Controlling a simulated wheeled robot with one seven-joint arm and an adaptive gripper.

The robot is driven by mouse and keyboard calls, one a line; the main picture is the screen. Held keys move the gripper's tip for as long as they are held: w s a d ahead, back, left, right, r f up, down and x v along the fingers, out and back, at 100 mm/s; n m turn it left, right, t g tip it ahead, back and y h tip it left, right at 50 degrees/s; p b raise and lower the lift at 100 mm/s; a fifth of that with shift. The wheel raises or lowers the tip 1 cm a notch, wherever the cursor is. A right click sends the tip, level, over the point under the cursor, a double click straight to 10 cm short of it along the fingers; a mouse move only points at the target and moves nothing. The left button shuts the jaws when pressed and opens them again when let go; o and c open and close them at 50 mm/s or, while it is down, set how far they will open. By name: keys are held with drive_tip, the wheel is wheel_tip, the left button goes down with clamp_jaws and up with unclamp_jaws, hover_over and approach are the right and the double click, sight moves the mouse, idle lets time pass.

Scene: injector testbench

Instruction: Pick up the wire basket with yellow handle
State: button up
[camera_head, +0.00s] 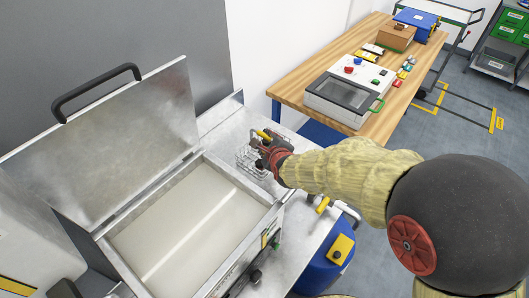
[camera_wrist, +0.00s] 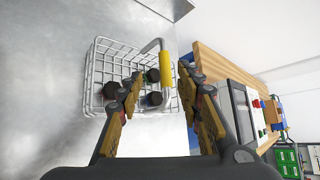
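The wire basket (camera_wrist: 103,72) stands on the metal surface, with several dark round-ended parts (camera_wrist: 152,76) in it. Its yellow handle (camera_wrist: 165,70) sits on a bent bar at the basket's right side in the wrist view. In the head view the basket (camera_head: 245,160) is partly hidden by my gripper, and the yellow handle (camera_head: 263,135) shows just beyond the fingers. My gripper (camera_wrist: 160,78) is open, its two fingers apart on either side of the handle in the wrist view. I cannot tell whether either finger touches it. My gripper (camera_head: 266,150) is over the basket in the head view.
An open metal tank (camera_head: 185,230) with a raised lid (camera_head: 110,140) stands left of the basket. A wooden table (camera_head: 395,95) with a control box (camera_head: 350,90) is at the back right. A blue container (camera_head: 322,270) is in front. Bare metal surface lies around the basket.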

sight(265, 136)
drive_tip(key=x, duration=0.2)
drive_tip(key=b+x, duration=0.1)
drive_tip(key=x, duration=0.3)
drive_tip(key=shift+w+d+r, duration=0.1)
drive_tip(key=shift+w+d, duration=0.05)
drive_tip(key=shift+d, duration=0.25)
drive_tip(key=shift+w+a+f, duration=0.15)
drive_tip(key=shift+w+f, duration=0.05)
drive_tip(key=shift+w, duration=0.35)
clamp_jaws()
idle(0.3)
